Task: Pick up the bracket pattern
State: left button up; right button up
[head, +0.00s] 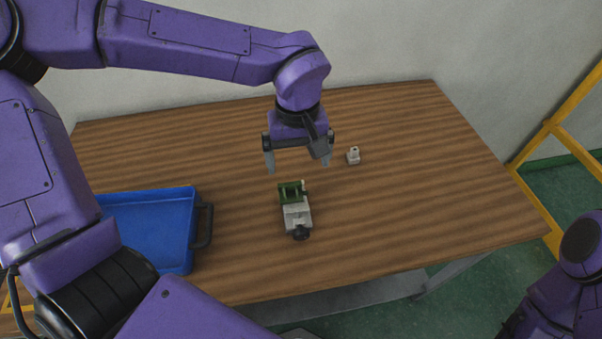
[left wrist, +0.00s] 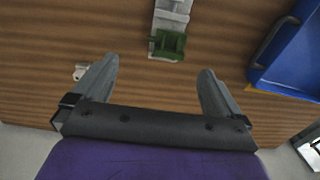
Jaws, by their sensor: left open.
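A small pale grey bracket-like piece (head: 353,157), which looks like the bracket pattern, stands on the wooden table right of my left gripper. It also shows in the left wrist view (left wrist: 80,72), just outside the left finger and partly hidden by it. My left gripper (head: 297,167) is open and empty, pointing down above the table; its two spread fingers show in the left wrist view (left wrist: 158,73). A grey vise-like fixture (head: 297,217) with a green end (head: 290,190) and black knob lies in front of the gripper. My right gripper is out of view.
A blue tray (head: 196,232) with a dark handle sits on the table's left side. The table (head: 420,190) is clear on the right. A yellow rail (head: 545,135) stands beyond its right edge, and a wall is behind.

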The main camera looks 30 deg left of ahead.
aim_at(295, 198)
pick_arm(q)
jog(key=f, duration=0.3)
jog(key=s+f, duration=0.1)
jog(key=f, duration=0.6)
jog(key=shift+s+a, duration=0.15)
jog(key=shift+s, duration=0.15)
jog(key=c, duration=1.1)
